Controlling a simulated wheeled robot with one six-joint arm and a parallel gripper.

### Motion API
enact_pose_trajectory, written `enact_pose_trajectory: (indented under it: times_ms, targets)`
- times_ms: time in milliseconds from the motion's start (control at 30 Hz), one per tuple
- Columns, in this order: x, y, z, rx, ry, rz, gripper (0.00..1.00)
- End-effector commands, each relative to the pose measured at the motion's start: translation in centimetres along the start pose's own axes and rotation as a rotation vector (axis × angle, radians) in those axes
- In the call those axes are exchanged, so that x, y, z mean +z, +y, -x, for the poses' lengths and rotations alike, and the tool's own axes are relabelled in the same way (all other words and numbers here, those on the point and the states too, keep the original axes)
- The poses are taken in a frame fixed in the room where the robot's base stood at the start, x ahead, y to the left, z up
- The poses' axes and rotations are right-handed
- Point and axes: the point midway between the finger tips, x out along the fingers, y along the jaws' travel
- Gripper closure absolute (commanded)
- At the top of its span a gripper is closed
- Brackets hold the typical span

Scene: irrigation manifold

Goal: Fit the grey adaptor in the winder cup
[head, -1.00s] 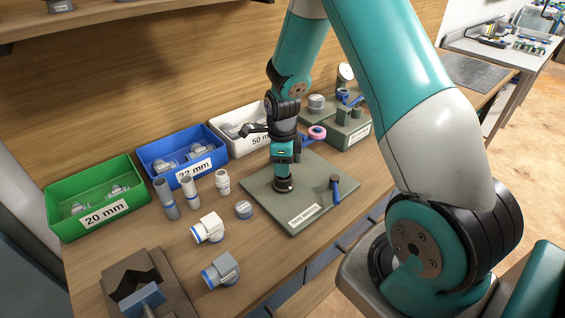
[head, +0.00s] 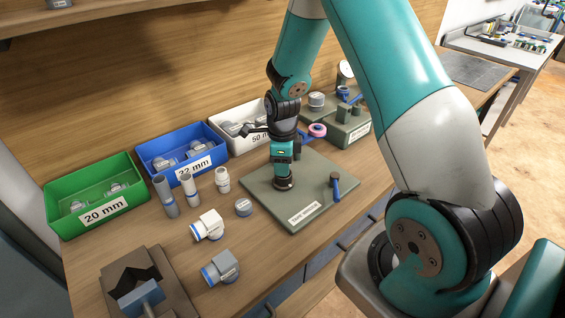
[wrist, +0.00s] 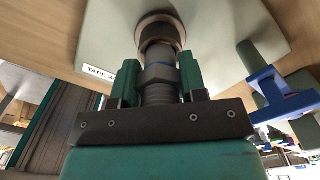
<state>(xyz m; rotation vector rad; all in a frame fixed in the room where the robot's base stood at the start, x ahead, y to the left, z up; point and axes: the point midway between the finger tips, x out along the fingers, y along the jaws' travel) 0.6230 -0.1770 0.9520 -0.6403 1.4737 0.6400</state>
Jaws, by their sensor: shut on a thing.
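The grey adaptor (wrist: 160,72), ribbed with a thin blue line, is between the two green jaws of my gripper (wrist: 160,82) in the wrist view. My gripper is shut on it. The adaptor's far end is at the mouth of the dark round winder cup (wrist: 158,30); I cannot tell how deep it sits. In the head view my gripper (head: 283,160) points straight down over the cup (head: 283,184), and the adaptor is mostly hidden there.
Green (head: 95,212), blue (head: 180,172) and white (head: 228,148) bins stand behind to the left. Several loose pipe fittings (head: 207,226) stand left of the plate. A dark V-shaped block (head: 140,275) is at front left. Another fixture (head: 347,130) is behind right.

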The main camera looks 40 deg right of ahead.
Motion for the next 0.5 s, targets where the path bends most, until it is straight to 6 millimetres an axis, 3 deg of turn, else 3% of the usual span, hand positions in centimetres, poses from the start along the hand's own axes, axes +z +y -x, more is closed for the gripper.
enact_pose_trajectory:
  times_ms: [500]
  targets:
    - [0.0, 0.0, -1.2, 0.001, 0.0, 0.0, 0.84]
